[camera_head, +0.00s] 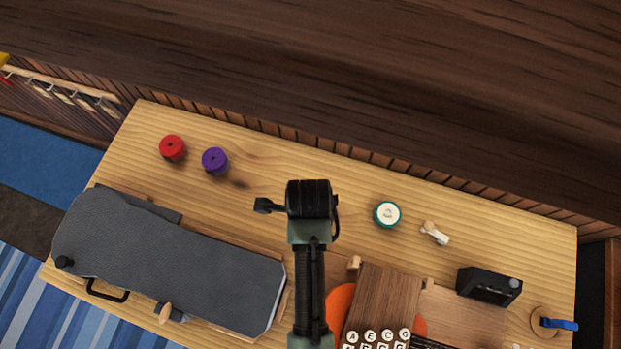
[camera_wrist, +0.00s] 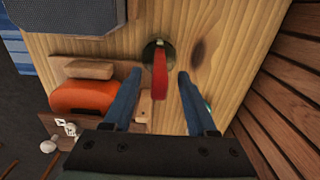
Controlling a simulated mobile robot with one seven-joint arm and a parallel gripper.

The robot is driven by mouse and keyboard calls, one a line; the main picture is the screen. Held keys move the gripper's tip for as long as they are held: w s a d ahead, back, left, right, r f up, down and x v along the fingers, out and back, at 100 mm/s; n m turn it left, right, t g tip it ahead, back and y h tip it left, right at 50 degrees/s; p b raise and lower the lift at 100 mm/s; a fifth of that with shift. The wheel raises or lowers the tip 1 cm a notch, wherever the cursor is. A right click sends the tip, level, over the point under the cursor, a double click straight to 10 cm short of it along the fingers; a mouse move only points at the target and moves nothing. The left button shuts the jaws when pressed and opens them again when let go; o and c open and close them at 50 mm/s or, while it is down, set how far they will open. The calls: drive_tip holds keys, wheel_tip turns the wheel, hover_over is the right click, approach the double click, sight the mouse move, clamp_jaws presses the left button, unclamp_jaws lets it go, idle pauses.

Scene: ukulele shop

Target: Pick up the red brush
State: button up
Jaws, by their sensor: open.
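The red brush (camera_wrist: 160,75) shows in the wrist view as a long red shape pointing toward the camera, with a dark round part (camera_wrist: 150,52) at its far end. My gripper (camera_wrist: 159,74) is open, with one blue finger on each side of the red shape. Gaps show between the fingers and the brush. I cannot tell how far the fingertips are above the table. In the head view my arm and gripper (camera_head: 308,200) cover the middle of the wooden table, and I cannot make out the brush there.
A grey instrument case (camera_head: 180,265) lies left on the wooden table (camera_head: 330,175). A red roll (camera_head: 172,148) and a purple roll (camera_head: 214,160) stand at the back left. A teal-and-white tin (camera_head: 387,214), a black box (camera_head: 489,285) and letter keys (camera_head: 375,340) are right. A wooden wall borders the back.

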wheel_tip(320, 180, down, 5)
drive_tip(key=shift+s+d+r+p, duration=0.1)
drive_tip(key=shift+d+p, duration=0.05)
drive_tip(key=shift+p, duration=0.35)
clamp_jaws()
